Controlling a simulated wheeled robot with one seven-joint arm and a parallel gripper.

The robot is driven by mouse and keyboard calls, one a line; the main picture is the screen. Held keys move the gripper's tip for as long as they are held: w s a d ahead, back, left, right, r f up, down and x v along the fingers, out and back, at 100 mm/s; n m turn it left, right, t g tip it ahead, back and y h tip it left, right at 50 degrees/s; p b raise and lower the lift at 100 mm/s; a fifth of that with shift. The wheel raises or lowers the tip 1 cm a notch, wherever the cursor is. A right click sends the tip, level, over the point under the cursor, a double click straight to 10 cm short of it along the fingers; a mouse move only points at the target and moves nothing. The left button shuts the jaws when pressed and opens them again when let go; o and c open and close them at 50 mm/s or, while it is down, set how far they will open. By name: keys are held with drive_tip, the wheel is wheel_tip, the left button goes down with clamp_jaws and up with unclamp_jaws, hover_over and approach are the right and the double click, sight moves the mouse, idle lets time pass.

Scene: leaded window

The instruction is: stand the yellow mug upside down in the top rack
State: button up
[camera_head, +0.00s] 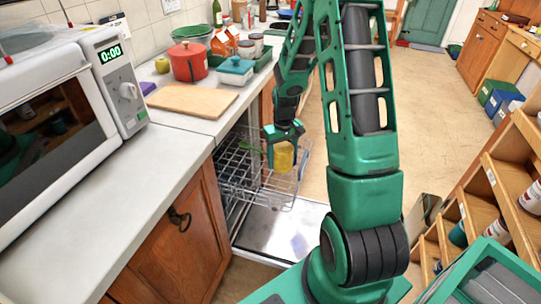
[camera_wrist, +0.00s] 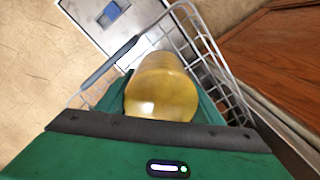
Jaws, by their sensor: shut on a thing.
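The yellow mug (camera_head: 284,158) is held in my gripper (camera_head: 284,150), over the pulled-out top rack. In the wrist view the mug (camera_wrist: 160,88) sits between the green fingers (camera_wrist: 162,105), with a smooth, shiny rounded surface facing the camera. Its opening and handle are not clear to see. The top rack (camera_head: 232,172) is a grey wire basket that sticks out of the dishwasher; its wires also show beside and beyond the mug in the wrist view (camera_wrist: 208,52). I cannot tell whether the mug touches the wires.
The open dishwasher door (camera_head: 275,230) lies flat below the rack. A counter (camera_head: 105,170) with a microwave (camera_head: 60,110) and a cutting board (camera_head: 190,101) runs along the left. A red pot (camera_head: 188,65) stands farther back. Open floor (camera_head: 450,120) lies to the right, with shelves (camera_head: 500,195) nearer.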

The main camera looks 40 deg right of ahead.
hover_over(277, 186)
wheel_tip(277, 186, down, 8)
drive_tip(key=shift+r, duration=0.25)
drive_tip(key=shift+f, duration=1.55)
drive_tip(key=shift+f, duration=0.6)
drive_tip(key=o, duration=1.5)
wheel_tip(277, 186, up, 11)
drive_tip(key=shift+f, duration=0.1)
